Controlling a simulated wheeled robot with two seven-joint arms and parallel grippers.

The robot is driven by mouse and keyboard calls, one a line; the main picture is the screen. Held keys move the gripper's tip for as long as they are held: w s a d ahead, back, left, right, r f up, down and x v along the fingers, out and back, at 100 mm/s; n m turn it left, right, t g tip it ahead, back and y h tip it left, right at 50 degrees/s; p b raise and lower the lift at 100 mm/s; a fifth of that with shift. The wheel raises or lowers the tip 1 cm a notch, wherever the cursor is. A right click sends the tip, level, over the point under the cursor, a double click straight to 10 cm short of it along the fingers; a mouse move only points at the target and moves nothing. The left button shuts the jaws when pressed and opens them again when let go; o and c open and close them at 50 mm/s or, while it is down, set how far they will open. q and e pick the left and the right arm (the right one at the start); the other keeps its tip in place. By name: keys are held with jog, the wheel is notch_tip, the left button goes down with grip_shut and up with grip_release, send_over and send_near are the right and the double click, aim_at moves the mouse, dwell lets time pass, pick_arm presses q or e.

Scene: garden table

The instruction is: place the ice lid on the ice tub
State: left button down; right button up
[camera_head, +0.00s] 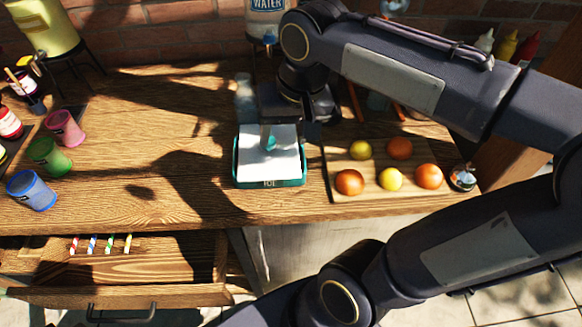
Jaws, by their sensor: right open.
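The teal ice tub (270,183), with an ICE label on its front, stands near the front edge of the wooden table. The white ice lid (262,165) lies over its top, with a small teal knob in the middle. Teal rim shows at its sides and front. I cannot tell whether the lid is fully seated. Whether a finger touches the knob is unclear. My left gripper is not in view.
A board (376,192) with oranges and lemons lies right of the tub. A water dispenser (267,12) stands behind. Colored cups (48,155) are at the left. An open drawer (150,262) with striped candles juts out below. The table left of the tub is clear.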

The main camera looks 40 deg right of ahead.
jog(key=s+a+f+n+t+y, duration=0.2)
jog(key=s+a+f+n+t, duration=0.1)
jog(key=s+f, duration=0.4)
jog(key=shift+s+f+y, duration=0.35)
jog(key=shift+s+y, duration=0.05)
jog(key=shift+s, duration=0.45)
jog(key=shift+a, duration=0.1)
